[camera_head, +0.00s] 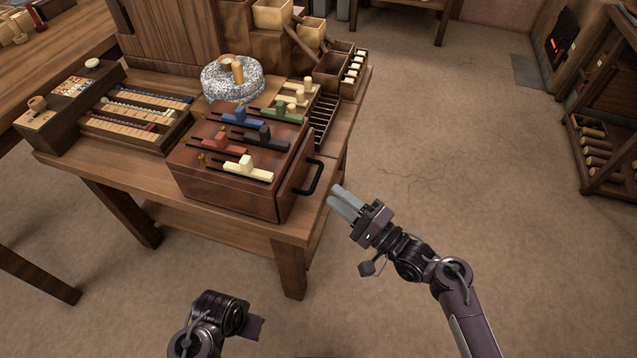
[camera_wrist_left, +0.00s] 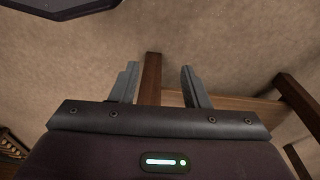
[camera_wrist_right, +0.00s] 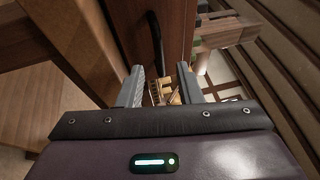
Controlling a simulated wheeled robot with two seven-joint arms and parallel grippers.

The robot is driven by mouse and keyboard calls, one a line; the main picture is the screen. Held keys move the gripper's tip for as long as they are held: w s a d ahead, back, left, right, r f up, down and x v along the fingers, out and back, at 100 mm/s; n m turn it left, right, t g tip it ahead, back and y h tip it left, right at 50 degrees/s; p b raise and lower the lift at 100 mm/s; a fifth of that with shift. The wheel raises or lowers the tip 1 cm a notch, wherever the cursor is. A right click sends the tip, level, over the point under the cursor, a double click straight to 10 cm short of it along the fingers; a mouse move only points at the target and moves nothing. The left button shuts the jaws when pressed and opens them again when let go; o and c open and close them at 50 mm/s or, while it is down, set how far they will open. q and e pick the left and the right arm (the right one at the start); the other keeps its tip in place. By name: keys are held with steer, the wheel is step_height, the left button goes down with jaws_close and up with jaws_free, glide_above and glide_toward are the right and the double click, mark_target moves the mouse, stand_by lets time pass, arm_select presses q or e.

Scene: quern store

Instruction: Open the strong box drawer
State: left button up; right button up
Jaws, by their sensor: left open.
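The strong box (camera_head: 222,190) is a reddish-brown box on the near right of the wooden table, with coloured sliders on top. Its drawer front (camera_head: 291,187) is on the right side, carries a black handle (camera_head: 314,178) and looks flush with the box. My right gripper (camera_head: 343,201) is open and empty, to the right of the handle and apart from it. In the right wrist view the handle (camera_wrist_right: 156,38) stands upright beyond the fingers. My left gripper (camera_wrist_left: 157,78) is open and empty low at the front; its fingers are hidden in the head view.
The table (camera_head: 235,233) also bears a speckled round stone (camera_head: 230,90), a bead tray (camera_head: 140,112) and a slotted rack (camera_head: 322,118). The floor to the right of the table is clear. A shelf (camera_head: 607,150) stands at far right.

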mark_target(316, 180)
arm_select(q)
step_height(316, 180, up, 3)
steer(key=shift+s+d+b, duration=0.1)
steer(key=shift+b, duration=0.25)
arm_select(e)
steer(key=x, duration=0.7)
steer(key=shift+a+f, duration=0.1)
steer(key=shift+c, duration=0.4)
jaws_close()
